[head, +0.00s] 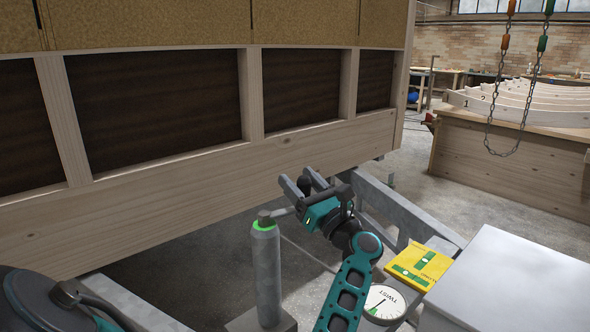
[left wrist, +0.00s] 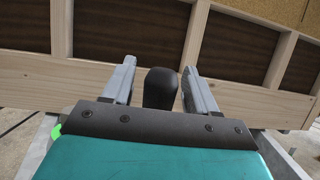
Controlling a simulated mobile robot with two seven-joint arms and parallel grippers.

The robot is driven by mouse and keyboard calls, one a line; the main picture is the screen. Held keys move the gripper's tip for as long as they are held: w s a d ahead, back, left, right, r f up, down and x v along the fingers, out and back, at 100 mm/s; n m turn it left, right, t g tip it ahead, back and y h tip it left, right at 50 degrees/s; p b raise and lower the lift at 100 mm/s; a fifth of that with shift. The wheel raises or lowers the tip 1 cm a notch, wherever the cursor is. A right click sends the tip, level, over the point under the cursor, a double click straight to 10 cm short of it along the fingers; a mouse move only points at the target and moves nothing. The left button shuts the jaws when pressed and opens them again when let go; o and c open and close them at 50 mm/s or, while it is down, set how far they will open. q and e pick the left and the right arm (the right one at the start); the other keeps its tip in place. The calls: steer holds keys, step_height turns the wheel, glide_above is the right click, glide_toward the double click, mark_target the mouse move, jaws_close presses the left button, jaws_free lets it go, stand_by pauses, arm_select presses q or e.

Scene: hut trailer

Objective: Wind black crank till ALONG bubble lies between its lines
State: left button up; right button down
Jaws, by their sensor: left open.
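The black crank knob (head: 304,186) stands upright at the end of a short crank arm on a grey jack post (head: 266,275) with a green ring. My left gripper (head: 301,181) is at the knob with its jaws apart. In the left wrist view the knob (left wrist: 160,88) stands between the two grey fingers of the gripper (left wrist: 158,74), with a gap showing on each side. A yellow level plate (head: 420,265) with green vials lies right of my arm. Its bubble is too small to read against the lines. My right gripper is not in view.
A round TWIST dial (head: 384,303) sits beside the yellow plate. A pale wooden wall frame (head: 180,195) runs close behind the jack. A white box top (head: 510,285) fills the lower right. A chain (head: 534,75) hangs at the upper right, before a wooden bench (head: 510,165).

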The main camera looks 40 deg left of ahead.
arm_select(q)
steer(key=shift+a+r, duration=0.1)
steer(key=shift+a, duration=0.1)
jaws_close()
stand_by(0.5)
